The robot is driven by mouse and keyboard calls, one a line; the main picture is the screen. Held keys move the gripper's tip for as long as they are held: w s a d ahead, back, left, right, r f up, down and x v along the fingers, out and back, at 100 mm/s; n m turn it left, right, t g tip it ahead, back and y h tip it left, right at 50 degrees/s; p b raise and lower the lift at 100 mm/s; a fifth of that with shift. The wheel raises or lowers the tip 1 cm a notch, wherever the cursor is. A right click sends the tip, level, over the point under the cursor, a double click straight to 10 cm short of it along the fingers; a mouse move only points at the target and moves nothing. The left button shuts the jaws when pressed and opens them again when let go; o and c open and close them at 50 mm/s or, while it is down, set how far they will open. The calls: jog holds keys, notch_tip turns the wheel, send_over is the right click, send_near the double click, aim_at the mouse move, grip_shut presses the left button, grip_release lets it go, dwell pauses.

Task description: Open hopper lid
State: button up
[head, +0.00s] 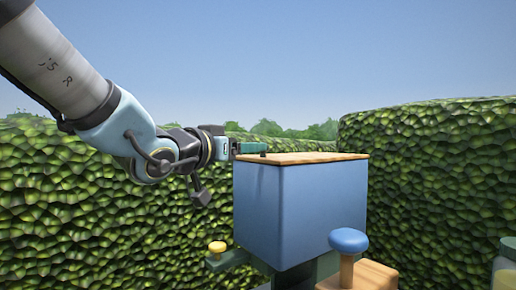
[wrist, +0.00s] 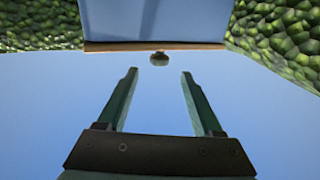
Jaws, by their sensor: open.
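The blue hopper (head: 300,208) stands in the middle of the head view. Its thin wooden lid (head: 320,157) lies flat across the top and looks closed. In the wrist view the picture is inverted: the hopper (wrist: 160,20) is at the top and the lid edge (wrist: 120,46) shows as a brown strip. A small round knob (wrist: 160,58) sticks up from the lid, between and beyond my fingertips. My gripper (wrist: 160,73) is open and empty, its two green fingers pointing at the knob. In the head view my gripper (head: 250,148) is at the lid's left end, just above lid height.
A blue mushroom-shaped knob (head: 349,240) stands on a wooden block (head: 358,274) in front of the hopper. A small yellow knob (head: 217,247) is at the lower left. A jar (head: 505,264) is cut off at the right edge. Tall hedges (head: 435,170) enclose the area.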

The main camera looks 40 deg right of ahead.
jog(key=p+x, duration=0.1)
jog(key=x, duration=0.6)
jog(key=shift+d, duration=0.3)
grip_shut()
dwell(1.1)
